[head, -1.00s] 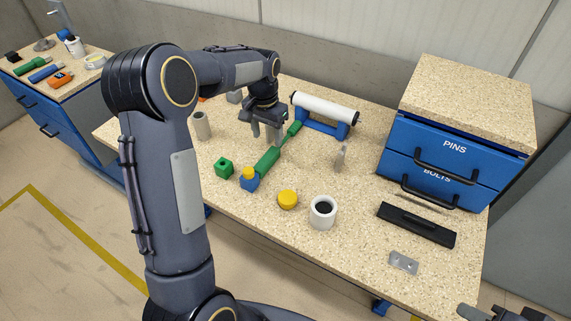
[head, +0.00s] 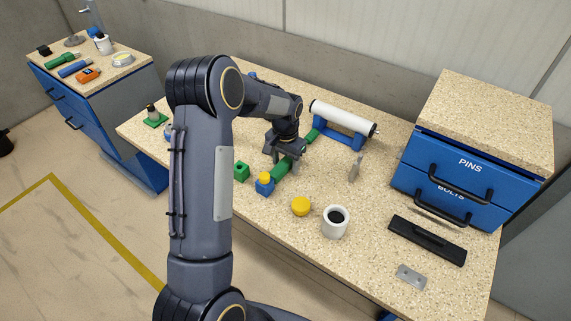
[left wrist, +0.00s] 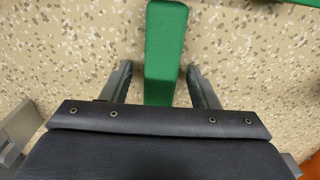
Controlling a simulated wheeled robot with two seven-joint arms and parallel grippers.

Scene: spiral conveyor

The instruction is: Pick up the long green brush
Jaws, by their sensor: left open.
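The long green brush (head: 281,169) lies on the speckled worktop, running from the blue block towards the roller stand. My left gripper (head: 287,154) is over its middle part and hides some of it. In the left wrist view the green brush (left wrist: 165,50) runs between the two fingers of my left gripper (left wrist: 159,70). The fingers are apart, one on each side, with a gap to the brush. I cannot tell how far down they reach beside it. My right gripper is out of view.
Near the brush stand a green block (head: 241,172) and a blue block (head: 264,187) with a yellow top. A white roller (head: 342,117) on a blue stand is behind. A yellow disc (head: 301,206) and white cup (head: 335,222) stand in front. Blue drawers (head: 456,166) are at the right.

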